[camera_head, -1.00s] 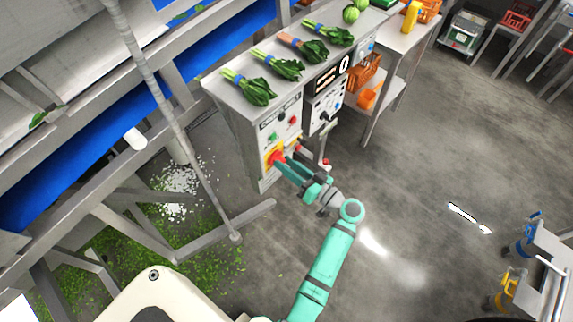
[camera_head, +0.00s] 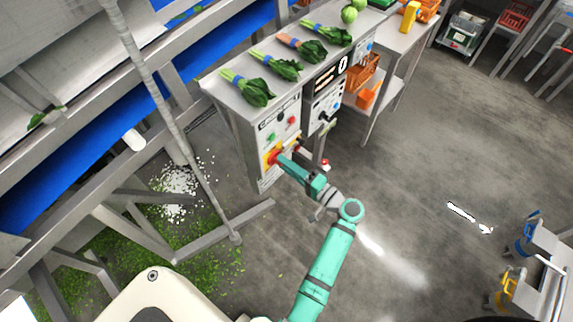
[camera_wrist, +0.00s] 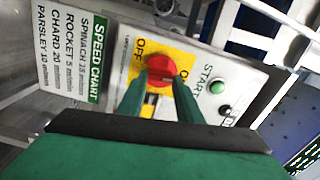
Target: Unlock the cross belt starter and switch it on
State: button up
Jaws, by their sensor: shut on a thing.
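The starter panel (camera_head: 268,133) is the front of a grey cabinet. Its red rotary knob (camera_wrist: 160,66) sits on a yellow plate (camera_wrist: 188,52) marked OFF and ON; the knob also shows in the head view (camera_head: 273,158). My gripper (camera_wrist: 160,78) is shut on the red knob, one teal finger on each side; it also shows in the head view (camera_head: 281,160). A green button (camera_wrist: 217,87) beside the word START and a dark button (camera_wrist: 224,110) are right of the yellow plate. A small dark and pale part below the knob is partly hidden between the fingers; I cannot tell what it is.
A speed chart sign (camera_wrist: 72,50) hangs left of the panel. Bunches of greens (camera_head: 248,86) lie on the cabinet's top (camera_head: 226,94). A second control panel (camera_head: 325,98) is to the right.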

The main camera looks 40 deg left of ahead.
jog(key=shift+m, duration=1)
jog(key=o, duration=1)
jog(key=shift+o, duration=0.2)
jog(key=shift+d, duration=0.15)
jog(key=d, duration=1)
jog(key=shift+s+d, duration=0.3)
jog(key=shift+s, duration=0.15)
jog(key=shift+f, duration=0.15)
